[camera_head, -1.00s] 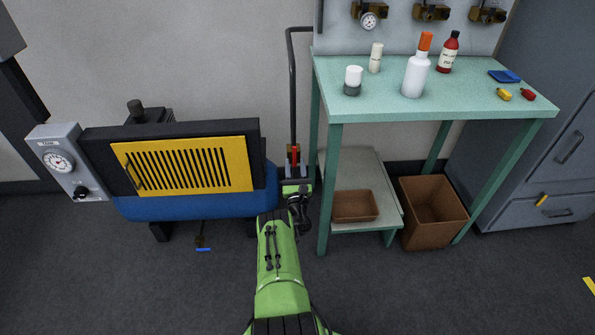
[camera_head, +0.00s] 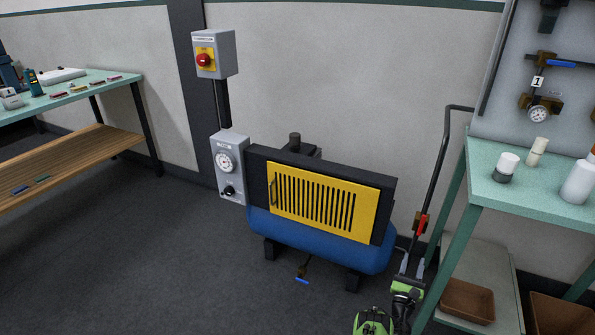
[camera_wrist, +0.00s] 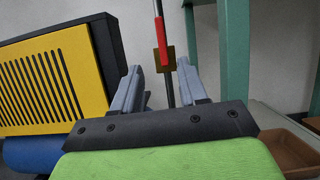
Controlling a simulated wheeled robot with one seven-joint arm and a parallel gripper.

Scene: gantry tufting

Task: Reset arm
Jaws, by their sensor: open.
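My gripper (camera_wrist: 161,88) is open and empty in the wrist view, its two grey fingers spread apart. In the head view my gripper (camera_head: 413,268) is at the lower right, between the compressor and the green table. Behind the fingers is a black bent pipe (camera_head: 443,160) with a red lever (camera_head: 422,225). In the wrist view the red lever (camera_wrist: 160,41) and its brass body (camera_wrist: 165,60) show between the fingertips. I cannot tell whether the fingers touch them.
A blue compressor (camera_head: 320,240) with a yellow grille (camera_head: 323,205) stands left of my gripper. The green table (camera_head: 515,195) with bottles is close on the right. A workbench (camera_head: 110,85) is far left; open floor (camera_head: 150,260) lies between.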

